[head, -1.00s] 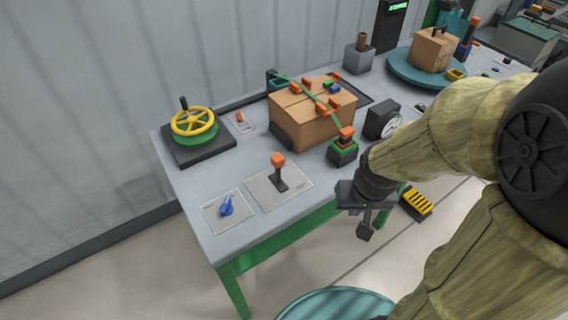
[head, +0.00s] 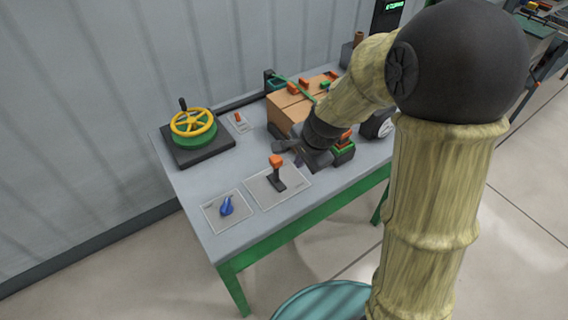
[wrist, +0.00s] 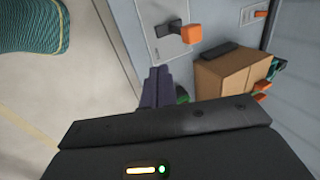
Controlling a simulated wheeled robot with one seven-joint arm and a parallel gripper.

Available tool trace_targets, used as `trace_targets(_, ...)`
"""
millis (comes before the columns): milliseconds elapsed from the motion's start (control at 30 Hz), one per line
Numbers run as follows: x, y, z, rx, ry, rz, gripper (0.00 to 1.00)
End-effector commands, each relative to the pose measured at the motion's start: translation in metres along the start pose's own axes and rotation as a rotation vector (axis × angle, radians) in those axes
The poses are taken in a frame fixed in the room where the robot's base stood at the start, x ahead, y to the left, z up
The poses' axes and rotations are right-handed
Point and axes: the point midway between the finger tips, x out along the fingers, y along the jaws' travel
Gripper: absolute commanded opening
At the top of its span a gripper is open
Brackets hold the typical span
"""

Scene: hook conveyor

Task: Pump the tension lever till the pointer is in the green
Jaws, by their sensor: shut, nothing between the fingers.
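A lever with an orange knob (head: 277,162) stands on a pale plate at the table's front. It also shows in the wrist view (wrist: 190,34), ahead of my fingers. My gripper (head: 299,160) is shut and empty, just right of this lever and apart from it. Its closed fingers show in the wrist view (wrist: 157,86). A dial gauge (head: 384,128) sits right of my wrist, partly hidden by my arm; its pointer is too small to read. A green block with an orange top (head: 344,150), at the strap's end, is partly behind my wrist.
A strapped cardboard box (head: 284,115) stands behind my gripper and also fills the right of the wrist view (wrist: 232,75). A blue switch (head: 226,206) is at front left. A yellow handwheel (head: 193,123) stands at back left. The tabletop (head: 215,175) between them is clear.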

Motion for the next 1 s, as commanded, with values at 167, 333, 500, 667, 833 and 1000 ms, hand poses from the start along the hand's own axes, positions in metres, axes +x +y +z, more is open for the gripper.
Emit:
trace_targets(167, 0.011, 0.001, 0.0, -0.001, -0.002, 0.003, 0.0)
trace_targets(333, 0.035, 0.001, 0.0, 0.0, -0.003, 0.004, 0.0)
trace_targets(500, 0.06, 0.001, 0.0, -0.002, -0.002, 0.004, 0.0)
trace_targets(667, 0.083, 0.001, 0.0, 0.0, -0.002, 0.004, 0.0)
trace_targets(833, 0.1, -0.009, 0.001, -0.004, -0.001, 0.0, 0.0)
trace_targets(1000, 0.109, -0.03, 0.001, -0.005, -0.001, 0.001, 0.0)
